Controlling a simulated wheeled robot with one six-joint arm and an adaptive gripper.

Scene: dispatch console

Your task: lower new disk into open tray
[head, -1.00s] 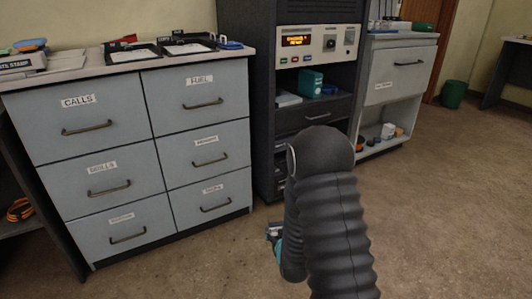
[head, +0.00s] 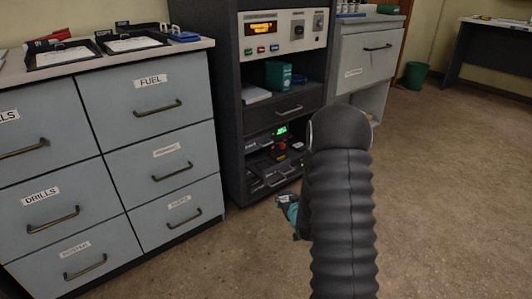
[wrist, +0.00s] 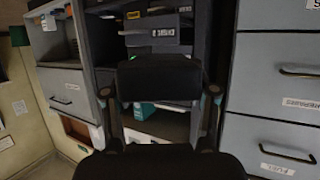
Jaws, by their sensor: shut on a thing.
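My gripper (wrist: 160,98) is shut on a dark block, which I take to be the new disk (wrist: 158,78), held between its two fingers in the wrist view. In the head view my gripper (head: 288,205) is a small teal and dark shape low beside my arm, mostly hidden by it; the disk cannot be made out there. The dark rack (head: 232,110) stands ahead. Its lower bay holds a unit with a green display (head: 282,130) and dark trays with handles (head: 276,180). I cannot tell clearly which tray is open. The held disk is apart from the rack.
The grey drawer cabinet (head: 150,130) stands left of the rack, with black paper trays (head: 130,40) on top. A teal box (head: 278,75) sits on the rack's shelf above a shut drawer (head: 298,108). A pale cabinet (head: 365,60) stands right. The floor (head: 450,200) at right is clear.

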